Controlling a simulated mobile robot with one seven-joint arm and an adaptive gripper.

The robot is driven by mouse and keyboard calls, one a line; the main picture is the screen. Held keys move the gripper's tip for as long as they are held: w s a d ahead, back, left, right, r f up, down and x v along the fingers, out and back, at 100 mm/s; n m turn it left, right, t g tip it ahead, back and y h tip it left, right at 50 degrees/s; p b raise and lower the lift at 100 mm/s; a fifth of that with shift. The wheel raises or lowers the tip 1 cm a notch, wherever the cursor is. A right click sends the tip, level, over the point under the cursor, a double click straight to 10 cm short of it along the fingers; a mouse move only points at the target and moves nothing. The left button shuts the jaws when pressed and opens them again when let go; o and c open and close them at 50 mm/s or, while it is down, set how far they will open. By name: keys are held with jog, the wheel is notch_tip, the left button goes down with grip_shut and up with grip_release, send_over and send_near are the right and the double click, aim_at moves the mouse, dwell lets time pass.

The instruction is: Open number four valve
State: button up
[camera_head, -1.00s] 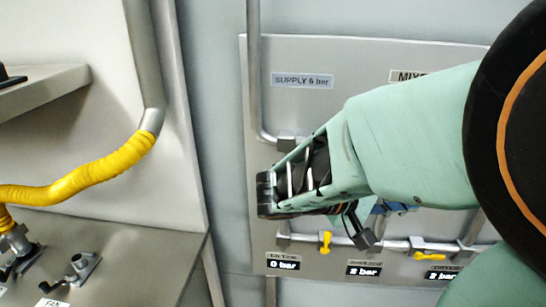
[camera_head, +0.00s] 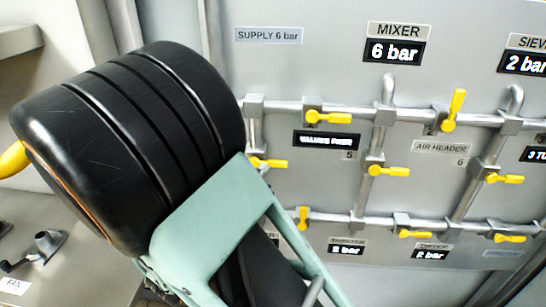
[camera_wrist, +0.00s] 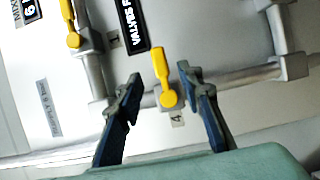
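The number four valve has a yellow handle (camera_wrist: 161,78) set crosswise to its grey pipe, with a small "4" tag (camera_wrist: 177,120) beside it in the wrist view. In the head view this looks to be the yellow handle (camera_head: 268,163) just right of my arm, its left part close to the arm's edge. My gripper (camera_wrist: 160,76) is open. Its two dark fingers stand on either side of the handle in the wrist view, with gaps on both sides. I cannot tell how far the fingertips are from the handle in depth. The head view does not show the fingertips clearly.
Other yellow valve handles sit close by, including the number one valve (camera_wrist: 72,32) and one on the middle pipe (camera_head: 388,171). Grey pipes (camera_head: 420,116) cross the panel. A black "VALVES" plate (camera_wrist: 133,22) is near the handle. A black display reads 6 bar (camera_head: 394,51).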

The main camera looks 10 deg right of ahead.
aim_at(277, 166)
jog(key=p+x, duration=0.1)
jog(key=x, duration=0.7)
jog(key=shift+w+d, duration=0.15)
jog(key=shift+d, duration=0.05)
grip_shut()
